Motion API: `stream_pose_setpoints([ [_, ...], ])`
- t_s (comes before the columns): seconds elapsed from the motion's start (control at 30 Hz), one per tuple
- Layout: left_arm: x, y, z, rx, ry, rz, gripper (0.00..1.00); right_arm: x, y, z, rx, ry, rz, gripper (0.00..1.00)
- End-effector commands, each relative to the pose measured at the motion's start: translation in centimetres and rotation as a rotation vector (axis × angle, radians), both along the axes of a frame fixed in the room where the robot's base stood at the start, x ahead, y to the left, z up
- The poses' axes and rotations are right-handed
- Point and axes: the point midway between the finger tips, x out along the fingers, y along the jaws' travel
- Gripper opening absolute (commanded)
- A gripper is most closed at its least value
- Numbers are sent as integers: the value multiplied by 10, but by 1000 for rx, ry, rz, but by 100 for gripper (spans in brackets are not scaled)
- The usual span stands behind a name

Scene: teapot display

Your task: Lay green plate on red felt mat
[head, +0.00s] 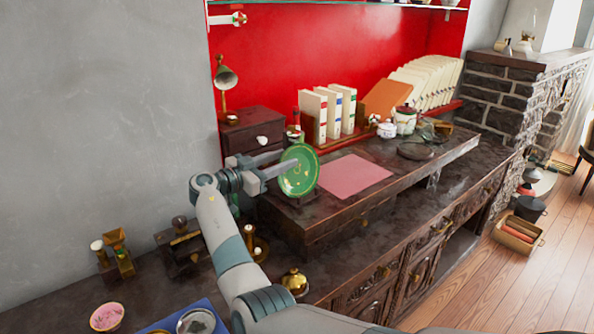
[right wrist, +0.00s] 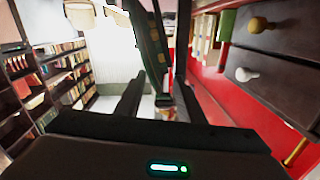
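The green plate (head: 299,172) stands upright, tilted a little, on a small dark stand on the raised wooden top. The red felt mat (head: 353,176) lies flat and bare just to its right and looks pinkish. My right gripper (head: 287,160) is at the plate's left edge, with one finger in front of the plate and the other behind it. In the right wrist view the plate (right wrist: 151,50) shows nearly edge-on between the fingers, which stand apart with a gap beside it. My left gripper is not in view.
A dark drawer box (head: 252,132) stands close behind the gripper. White books (head: 328,112) stand behind the mat. A lidded jar (head: 405,118) and other small items are to the right. A brass bell (head: 294,281) and a blue tray (head: 216,318) are on the lower top.

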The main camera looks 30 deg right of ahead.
Motion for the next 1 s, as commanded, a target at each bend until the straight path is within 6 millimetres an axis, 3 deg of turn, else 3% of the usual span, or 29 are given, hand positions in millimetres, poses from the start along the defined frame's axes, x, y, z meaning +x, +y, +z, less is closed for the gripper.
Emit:
stream_pose_setpoints([
  [0.2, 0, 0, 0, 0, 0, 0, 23, 0, 0, 0, 0, 0, 0, 35],
  [0.37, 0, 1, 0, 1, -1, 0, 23, 0, 0, 0, 0, 0, 0, 0],
  [1.0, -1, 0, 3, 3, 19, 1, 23, 0, 0, 4, -1, -3, 0, 0],
])
